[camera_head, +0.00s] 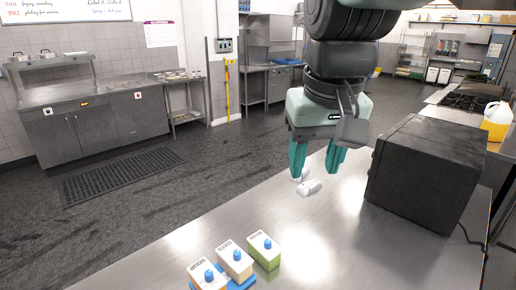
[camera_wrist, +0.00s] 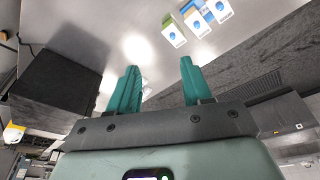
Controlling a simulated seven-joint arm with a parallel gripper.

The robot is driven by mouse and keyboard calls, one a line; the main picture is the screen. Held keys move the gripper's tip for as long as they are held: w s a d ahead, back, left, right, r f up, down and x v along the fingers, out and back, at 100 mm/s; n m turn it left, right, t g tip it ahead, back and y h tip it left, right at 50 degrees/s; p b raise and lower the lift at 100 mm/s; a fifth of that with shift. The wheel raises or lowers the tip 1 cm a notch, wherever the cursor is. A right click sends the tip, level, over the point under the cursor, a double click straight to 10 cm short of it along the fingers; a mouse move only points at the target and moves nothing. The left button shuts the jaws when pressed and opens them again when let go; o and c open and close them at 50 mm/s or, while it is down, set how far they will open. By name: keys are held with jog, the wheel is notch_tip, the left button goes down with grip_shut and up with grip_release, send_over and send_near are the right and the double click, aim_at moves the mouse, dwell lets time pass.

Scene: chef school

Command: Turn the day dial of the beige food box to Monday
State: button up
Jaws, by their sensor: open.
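Three small food boxes with pale tops and blue dials stand in a row at the front of the steel table in the head view. The right box (camera_head: 265,252) has a green lower body and an unclear label. The dials' day settings are too small to read. My gripper (camera_head: 317,173) is open and empty, above the table behind the boxes and to their right. In the wrist view, the boxes show beyond my open fingers (camera_wrist: 158,88), with the green one (camera_wrist: 174,36) at left.
A large dark box (camera_head: 425,172) stands on the right. The table (camera_head: 300,235) between the boxes and the dark box is clear.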

jog(key=w+a+f+n+g, duration=0.1)
jog(key=w+a+f, duration=0.15)
jog(key=w, duration=0.25)
jog(key=w+a+f+g, duration=0.1)
jog(key=w+a+f, duration=0.1)
jog(key=w+a, duration=0.15)
jog(key=n+g+h, duration=0.2)
jog(key=g, duration=0.1)
send_over(237, 252)
jog(key=w+d, duration=0.2)
jog(key=w, duration=0.1)
notch_tip(237, 252, down, 12)
jog(key=a+f+n+g, duration=0.15)
jog(key=a+f, duration=0.35)
jog(key=f, duration=0.5)
jog(key=shift+m+h, duration=0.25)
jog(key=shift+h, duration=0.15)
jog(key=x, duration=1)
jog(key=shift+w+d+f, duration=0.2)
jog(key=shift+w+f, duration=0.1)
jog(key=shift+f, duration=0.05)
jog(key=shift+c, duration=0.3)
grip_shut()
